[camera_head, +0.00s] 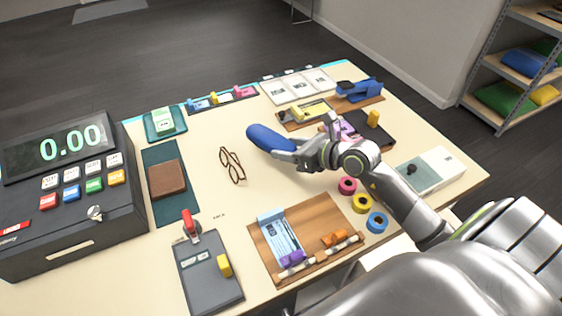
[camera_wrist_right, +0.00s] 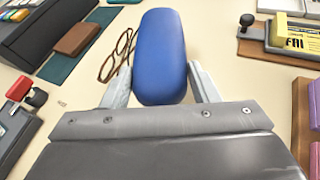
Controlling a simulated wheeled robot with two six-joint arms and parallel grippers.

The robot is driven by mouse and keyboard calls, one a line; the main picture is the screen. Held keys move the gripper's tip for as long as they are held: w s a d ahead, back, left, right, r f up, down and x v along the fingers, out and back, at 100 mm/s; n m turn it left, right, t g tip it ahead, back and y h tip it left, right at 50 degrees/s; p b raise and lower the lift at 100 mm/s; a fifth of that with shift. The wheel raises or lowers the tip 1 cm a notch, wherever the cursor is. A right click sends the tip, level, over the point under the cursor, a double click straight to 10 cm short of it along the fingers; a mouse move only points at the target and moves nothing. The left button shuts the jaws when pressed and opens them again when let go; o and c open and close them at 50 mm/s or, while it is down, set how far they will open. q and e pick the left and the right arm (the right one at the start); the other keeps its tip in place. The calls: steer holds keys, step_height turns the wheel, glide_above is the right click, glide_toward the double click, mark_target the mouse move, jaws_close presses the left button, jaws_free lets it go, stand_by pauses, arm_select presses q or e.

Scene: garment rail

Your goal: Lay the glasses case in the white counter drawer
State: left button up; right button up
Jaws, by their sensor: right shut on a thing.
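The blue glasses case (camera_head: 268,138) is held by my right gripper (camera_head: 292,148) above the middle of the counter. In the right wrist view the case (camera_wrist_right: 161,58) sits between the two fingers of the gripper (camera_wrist_right: 160,88), its long end pointing away from the palm. The white counter drawer cannot be made out for certain; a pale surface (camera_head: 392,246) shows below the counter's front edge, partly behind my right arm. My left gripper does not show.
Brown spectacles (camera_head: 232,164) lie on the counter (camera_head: 205,200) left of the case. A cash register (camera_head: 70,190) stands far left. A wooden board (camera_head: 290,225) with a slip, tape rolls (camera_head: 361,203), a stapler (camera_head: 360,88) and pads surround the clear middle.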

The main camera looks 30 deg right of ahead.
mark_target(289, 171)
steer(key=shift+f, duration=2.7)
steer(key=shift+f, duration=0.2)
steer(key=o, duration=1)
steer(key=shift+r, duration=0.15)
